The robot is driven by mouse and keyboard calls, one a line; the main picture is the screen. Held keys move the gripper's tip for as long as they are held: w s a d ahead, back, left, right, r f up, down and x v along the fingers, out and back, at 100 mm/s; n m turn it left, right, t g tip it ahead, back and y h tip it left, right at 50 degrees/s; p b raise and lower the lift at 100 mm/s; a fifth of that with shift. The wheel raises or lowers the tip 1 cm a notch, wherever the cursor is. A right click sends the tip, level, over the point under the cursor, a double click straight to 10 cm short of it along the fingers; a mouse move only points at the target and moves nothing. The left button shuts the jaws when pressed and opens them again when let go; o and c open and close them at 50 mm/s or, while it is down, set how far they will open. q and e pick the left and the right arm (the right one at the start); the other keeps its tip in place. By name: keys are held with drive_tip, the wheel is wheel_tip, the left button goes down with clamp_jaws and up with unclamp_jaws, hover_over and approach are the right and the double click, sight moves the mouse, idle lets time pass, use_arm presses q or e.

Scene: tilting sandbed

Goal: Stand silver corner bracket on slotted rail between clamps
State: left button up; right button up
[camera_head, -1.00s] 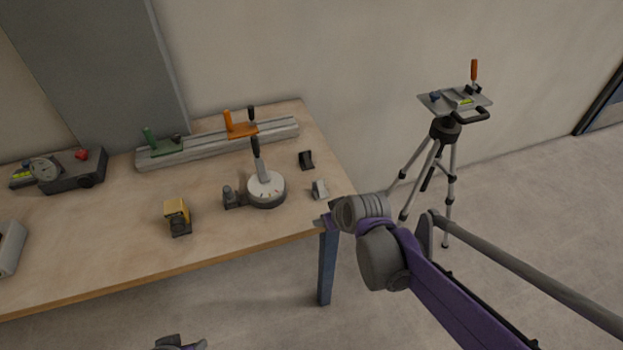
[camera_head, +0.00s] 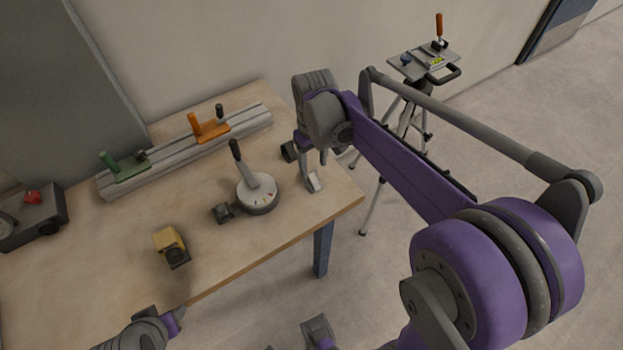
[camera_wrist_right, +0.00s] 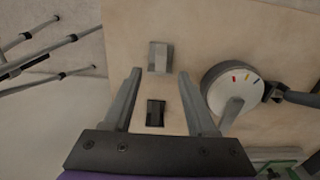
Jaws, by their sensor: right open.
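The silver corner bracket (camera_head: 314,181) sits on the table near its right edge. In the right wrist view the bracket (camera_wrist_right: 160,57) lies just beyond the fingertips, centred between them. My right gripper (camera_head: 315,165) is open and empty above it; its two fingers show in the wrist view (camera_wrist_right: 160,74). The slotted rail (camera_head: 180,152) lies along the back of the table. A green clamp (camera_head: 126,168) and an orange clamp (camera_head: 209,128) stand on it with bare rail between them. My left gripper (camera_head: 175,320) is partly seen at the bottom left; its fingers are unclear.
A dark bracket (camera_wrist_right: 155,112) lies near the silver one. A round dial with a lever (camera_head: 257,195) stands left of them. A yellow block (camera_head: 170,246) sits near the front edge. A tripod with a tray (camera_head: 425,62) stands beyond the table's right end.

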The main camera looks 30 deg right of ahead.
sight(312, 177)
wheel_tip(312, 177, down, 6)
drive_tip(key=shift+w+f+b, duration=0.1)
drive_tip(key=shift+b, duration=0.2)
clamp_jaws()
